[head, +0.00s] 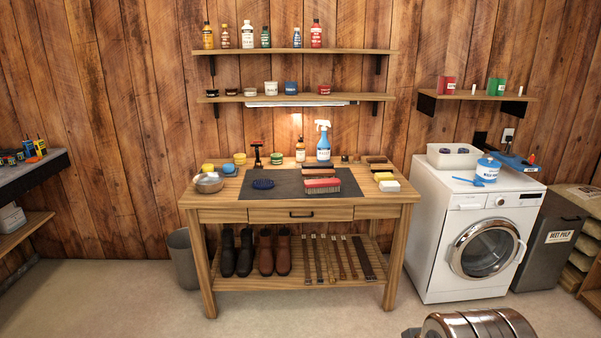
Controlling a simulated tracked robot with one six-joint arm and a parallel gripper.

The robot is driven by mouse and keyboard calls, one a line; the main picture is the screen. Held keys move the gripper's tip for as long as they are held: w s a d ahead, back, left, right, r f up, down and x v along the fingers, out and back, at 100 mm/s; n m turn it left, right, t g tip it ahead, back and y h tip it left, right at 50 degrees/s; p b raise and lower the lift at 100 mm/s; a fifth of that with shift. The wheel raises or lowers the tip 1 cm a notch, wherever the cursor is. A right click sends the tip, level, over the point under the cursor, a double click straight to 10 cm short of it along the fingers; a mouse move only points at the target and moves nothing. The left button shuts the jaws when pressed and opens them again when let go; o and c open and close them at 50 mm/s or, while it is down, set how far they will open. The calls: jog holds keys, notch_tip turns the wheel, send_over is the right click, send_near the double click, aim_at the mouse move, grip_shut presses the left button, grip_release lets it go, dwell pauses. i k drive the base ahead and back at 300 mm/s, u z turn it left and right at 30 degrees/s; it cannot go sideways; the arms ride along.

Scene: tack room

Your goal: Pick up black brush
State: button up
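The wooden workbench (300,215) stands against the back wall with a dark mat (292,191) on its top. A dark navy or black oval brush (262,184) lies on the left part of the mat. A red-topped brush (322,185) and a brown brush (320,173) lie on the mat's right part. Brown-and-dark brushes (378,161) lie at the bench's back right. My gripper is not in view.
A washing machine (475,235) is to the right, a grey bin (184,260) to the left.

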aim_at(304, 165)
jog(key=i, duration=3.35)
jog(key=u, duration=0.05)
